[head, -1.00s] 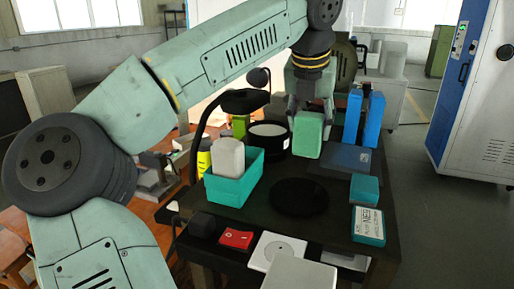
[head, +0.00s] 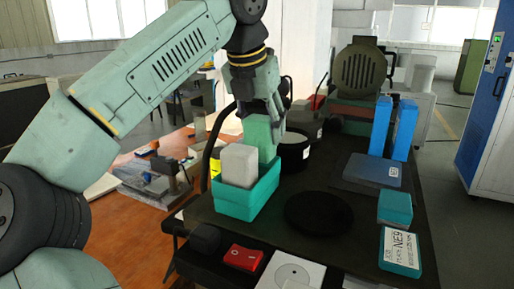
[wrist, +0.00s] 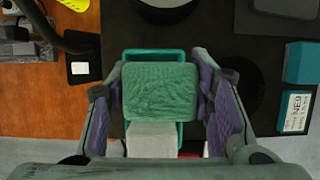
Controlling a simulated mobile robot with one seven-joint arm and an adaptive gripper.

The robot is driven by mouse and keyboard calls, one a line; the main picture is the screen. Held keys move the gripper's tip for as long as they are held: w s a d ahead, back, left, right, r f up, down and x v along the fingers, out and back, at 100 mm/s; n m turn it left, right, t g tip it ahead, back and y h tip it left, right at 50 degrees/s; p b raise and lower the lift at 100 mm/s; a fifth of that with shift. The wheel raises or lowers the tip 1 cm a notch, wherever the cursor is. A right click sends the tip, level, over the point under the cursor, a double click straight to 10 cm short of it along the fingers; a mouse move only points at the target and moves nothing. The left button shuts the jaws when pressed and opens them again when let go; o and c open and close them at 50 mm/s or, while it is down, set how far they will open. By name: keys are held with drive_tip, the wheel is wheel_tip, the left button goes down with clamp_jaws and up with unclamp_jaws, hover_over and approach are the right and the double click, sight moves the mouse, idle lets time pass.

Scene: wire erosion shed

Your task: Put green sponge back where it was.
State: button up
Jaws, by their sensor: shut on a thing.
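My gripper (head: 262,122) is shut on the green sponge (head: 260,133), which is upright between the fingers. In the wrist view the sponge (wrist: 160,92) sits between both finger pads. The sponge is over the far part of the teal open box (head: 246,205), behind a pale grey block (head: 239,164) standing in that box. The box's far rim (wrist: 153,54) shows beyond the sponge in the wrist view. The sponge's lower end is partly hidden by the grey block, so I cannot tell whether it is inside the box.
A round black container (head: 293,152) stands behind the box. A black disc (head: 318,212) lies to its right. Two blue upright pieces (head: 393,128), a teal block (head: 395,207) and a labelled teal box (head: 400,251) are farther right. A red switch (head: 243,257) is in front.

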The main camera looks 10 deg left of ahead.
sight(257, 142)
drive_tip(key=shift+s+a+f, duration=0.1)
drive_tip(key=shift+a+f, duration=0.05)
drive_tip(key=shift+a, duration=0.3)
wheel_tip(257, 142, down, 3)
drive_tip(key=b, duration=0.3)
drive_tip(key=shift+f+b, duration=0.15)
drive_tip(key=shift+b, duration=0.25)
drive_tip(key=shift+f, duration=0.2)
drive_tip(key=o, duration=1)
drive_tip(key=shift+r, duration=0.2)
